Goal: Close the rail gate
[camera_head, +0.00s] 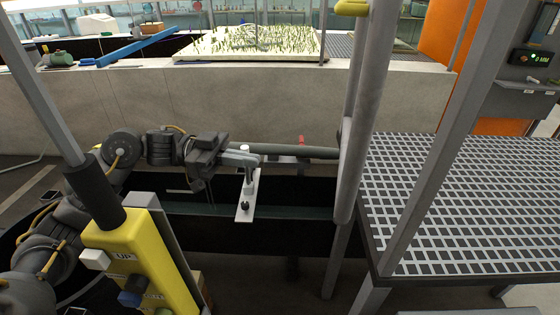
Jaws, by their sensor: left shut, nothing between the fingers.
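The rail gate appears as a grey horizontal tube (300,151) that runs left from a thick upright grey post (368,120). A darker piece shows just below the tube. My left gripper (254,160) comes in from the left and is shut and empty. Its fingers lie at the tube's left end; I cannot tell whether they touch it. A pale narrow plate (244,190) with a dark knob sits just below the fingers. My right gripper is not in view.
A yellow control box (140,260) with an UP label stands at front left. A grated platform (460,200) with slanting posts fills the right. A concrete wall (250,95) runs behind, with a dark trough (270,235) below the tube.

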